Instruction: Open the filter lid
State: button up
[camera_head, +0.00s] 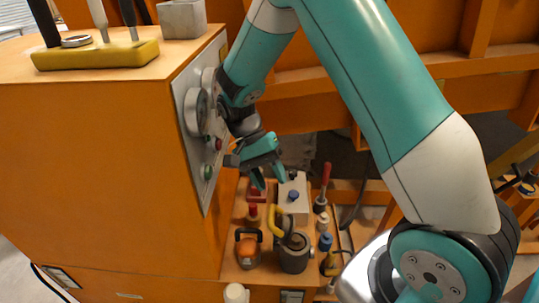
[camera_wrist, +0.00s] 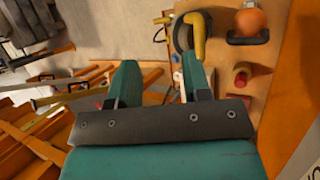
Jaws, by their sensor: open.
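A grey cylinder with a dark round top (camera_head: 294,250), which looks like the filter with its lid, stands on the orange ledge at lower middle. A curved yellow handle (camera_head: 275,220) rises at its side. The top lies flat on the cylinder and looks shut. In the wrist view the dark round top (camera_wrist: 181,35) and yellow handle (camera_wrist: 199,42) show beyond the right finger, which hides part of them. My gripper (camera_head: 270,181) is open and empty, above and behind the cylinder, apart from it. Its two teal fingers (camera_wrist: 160,72) are spread.
An orange round part with a black handle (camera_head: 248,247) stands left of the cylinder. A red knob (camera_head: 253,213), a pale box with a blue knob (camera_head: 293,196) and a red-handled tool (camera_head: 325,182) stand nearby. A panel with gauges (camera_head: 194,112) rises at left, close to my wrist.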

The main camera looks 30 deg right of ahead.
notch_tip(320, 180, up, 8)
jog(key=shift+f, duration=0.25)
jog(key=shift+c, duration=0.2)
